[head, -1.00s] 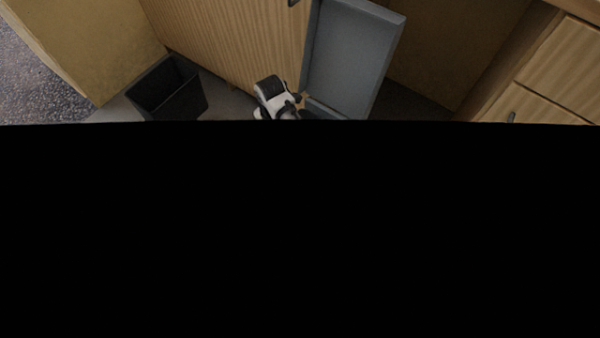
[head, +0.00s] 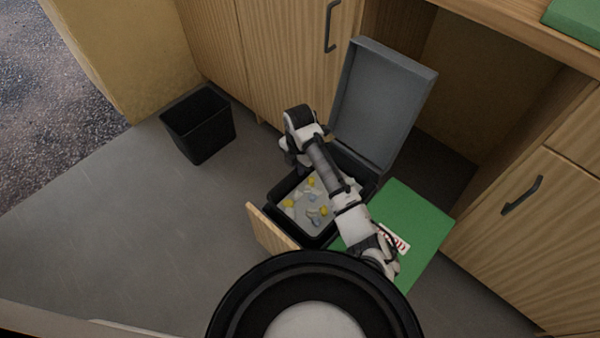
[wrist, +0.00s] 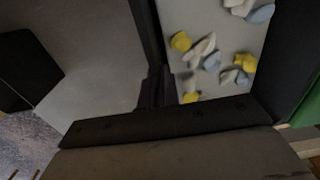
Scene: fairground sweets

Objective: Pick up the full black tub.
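The full black tub (head: 316,238) stands low by the cupboards, with whitish, yellow and blue pieces (head: 312,208) in it. In the wrist view its dark wall (wrist: 148,28) runs down to my gripper (wrist: 156,90), with the pieces to the right of that wall. In the head view my gripper (head: 297,167) points down at the tub's far left rim, and my arm covers the tub's right part. The dark fingertips lie over the dark rim. I cannot tell whether they are closed on it or only around it.
A raised grey lid (head: 385,105) stands behind the tub. A wooden panel (head: 272,228) is at its front left, and a green panel (head: 415,215) at its right. Another black bin (head: 198,125) stands at left. The grey floor (head: 130,235) at left is clear.

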